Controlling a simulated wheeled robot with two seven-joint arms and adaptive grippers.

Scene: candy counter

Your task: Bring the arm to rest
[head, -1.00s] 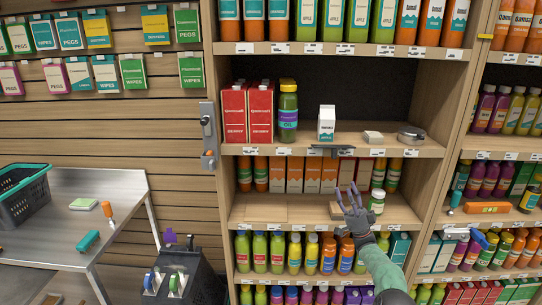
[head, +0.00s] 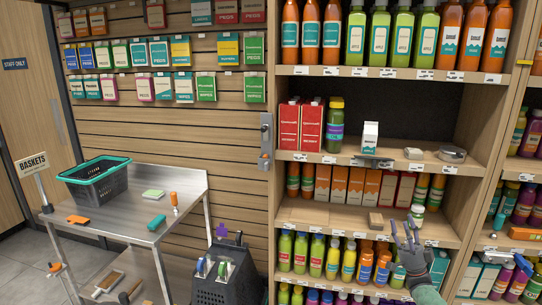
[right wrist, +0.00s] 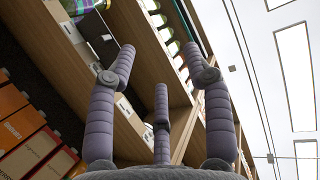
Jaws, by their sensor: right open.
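My right gripper (head: 402,236) is in front of the lower shelves at the lower right of the head view. Its grey-purple fingers point up and are spread, with nothing between them. In the right wrist view the open fingers (right wrist: 160,85) stand apart before tilted shelving. A small white-lidded jar (head: 417,214) stands on the shelf just behind the fingertips. My left gripper does not show.
The wooden shelf unit (head: 372,169) holds red boxes (head: 311,125), a green bottle (head: 334,126) and a white carton (head: 370,138). A metal table (head: 187,186) with a dark basket (head: 96,184) stands at left. A dark bin (head: 226,272) stands between table and shelves.

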